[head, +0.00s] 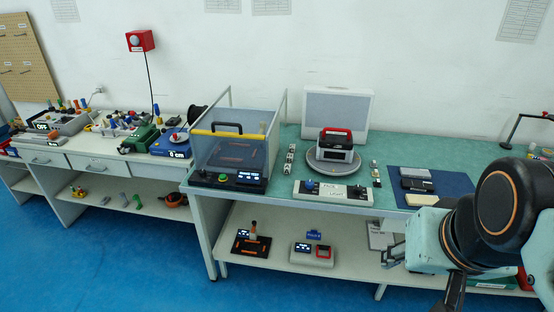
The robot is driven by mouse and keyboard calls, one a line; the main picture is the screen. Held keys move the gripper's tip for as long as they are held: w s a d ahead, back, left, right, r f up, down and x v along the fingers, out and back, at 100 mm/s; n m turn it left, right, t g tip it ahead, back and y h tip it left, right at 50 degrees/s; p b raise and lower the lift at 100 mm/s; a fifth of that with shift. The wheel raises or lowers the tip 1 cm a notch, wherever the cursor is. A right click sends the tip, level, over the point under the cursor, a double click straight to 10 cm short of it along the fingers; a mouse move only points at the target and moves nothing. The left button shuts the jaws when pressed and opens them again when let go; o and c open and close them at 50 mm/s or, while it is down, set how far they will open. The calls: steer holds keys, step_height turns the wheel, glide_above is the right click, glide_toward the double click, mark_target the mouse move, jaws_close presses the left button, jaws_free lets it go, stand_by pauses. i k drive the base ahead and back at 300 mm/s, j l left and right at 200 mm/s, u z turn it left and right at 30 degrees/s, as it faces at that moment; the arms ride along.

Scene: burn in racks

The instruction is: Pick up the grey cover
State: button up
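A small flat grey block (415,172) lies at the back of the dark blue mat (397,187) on the right of the green bench. It may be the grey cover, but at this size I cannot be sure. A darker flat piece (416,184) lies just in front of it, and a cream block (421,200) lies in front of that. My gripper (393,253) shows small and partly hidden beside my arm at the lower right. It is in front of the bench, below the mat and apart from these pieces. Its finger opening is not clear.
A red-handled device (335,146) stands on a round plate left of the mat. A clear-walled enclosure (231,158) stands further left. A control panel (331,192) lies at the bench's front edge. The lower shelf (275,255) holds small fixtures. Blue floor (110,255) is open at left.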

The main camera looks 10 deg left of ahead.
mark_target(405, 172)
steer(key=u, duration=0.95)
steer(key=z, duration=1.4)
steer(key=i+l, duration=0.45)
steer(key=i, duration=0.15)
steer(key=i+l, duration=0.45)
steer(key=i, duration=0.15)
steer(key=i+l, duration=0.95)
steer(key=i, duration=0.25)
steer(key=z, duration=0.05)
